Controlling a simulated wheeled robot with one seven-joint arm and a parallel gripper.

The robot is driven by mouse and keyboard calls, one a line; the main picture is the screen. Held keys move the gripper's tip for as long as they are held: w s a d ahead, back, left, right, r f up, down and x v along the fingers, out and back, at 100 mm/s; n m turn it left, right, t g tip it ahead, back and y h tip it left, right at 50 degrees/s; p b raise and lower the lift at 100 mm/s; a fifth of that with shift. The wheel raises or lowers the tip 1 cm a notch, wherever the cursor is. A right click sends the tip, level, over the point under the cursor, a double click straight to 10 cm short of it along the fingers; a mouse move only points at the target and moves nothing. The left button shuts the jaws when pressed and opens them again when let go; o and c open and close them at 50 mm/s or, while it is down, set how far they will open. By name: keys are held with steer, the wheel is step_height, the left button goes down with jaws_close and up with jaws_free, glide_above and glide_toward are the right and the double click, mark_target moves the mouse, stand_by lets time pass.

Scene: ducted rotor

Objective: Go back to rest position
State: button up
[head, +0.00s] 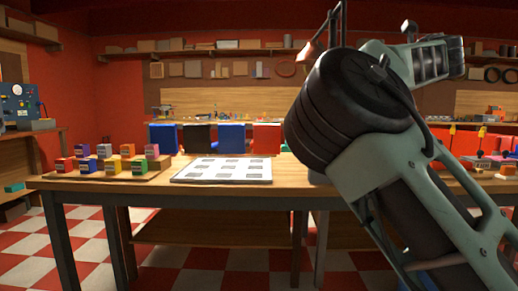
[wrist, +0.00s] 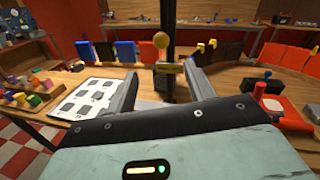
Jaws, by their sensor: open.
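My gripper (wrist: 161,75) shows in the wrist view with its two grey fingers wide apart and nothing held between them. It is above the wooden table (head: 150,188), facing across it. In the head view my arm is raised on the right side, and its links hide much of the table's right part. I cannot make out the fingers clearly there.
A white board with grey squares (head: 222,161) lies on the table, with several coloured blocks (head: 110,163) to its left. Blue, black and red upright panels (head: 231,138) stand behind.

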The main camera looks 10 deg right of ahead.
steer(key=w+d+f+m+g+h, duration=0.1)
steer(key=d+f+m+h, duration=0.15)
steer(key=f+m, duration=0.65)
steer(key=w+d+f+m+g+h, duration=0.15)
steer(key=d+f+m, duration=0.25)
steer(key=f+m, duration=0.5)
steer(key=s+a+f+m+g+y, duration=0.2)
steer(key=s+a+f+m+g, duration=0.15)
steer(key=a+f, duration=0.65)
steer(key=s+a+f+m+g+y, duration=0.25)
steer(key=a+f+m, duration=0.25)
steer(key=a+f, duration=0.45)
steer(key=s+a+f+m+g+y, duration=0.1)
steer(key=s+a+f+g, duration=0.15)
steer(key=s+a, duration=0.55)
steer(key=s+a+f+m+g+y, duration=0.1)
steer(key=s+a+f+m+g, duration=0.15)
steer(key=s+a, duration=0.6)
steer(key=s+a+g, duration=0.2)
steer(key=s, duration=0.7)
steer(key=s+a+g, duration=0.2)
steer(key=s+a, duration=0.1)
steer(key=s, duration=0.5)
step_height(320, 180, up, 23)
steer(key=s+p, duration=0.1)
steer(key=p, duration=2.2)
steer(key=shift+s+d+r+h, duration=0.15)
steer(key=shift+s+h, duration=0.1)
steer(key=shift+h, duration=0.1)
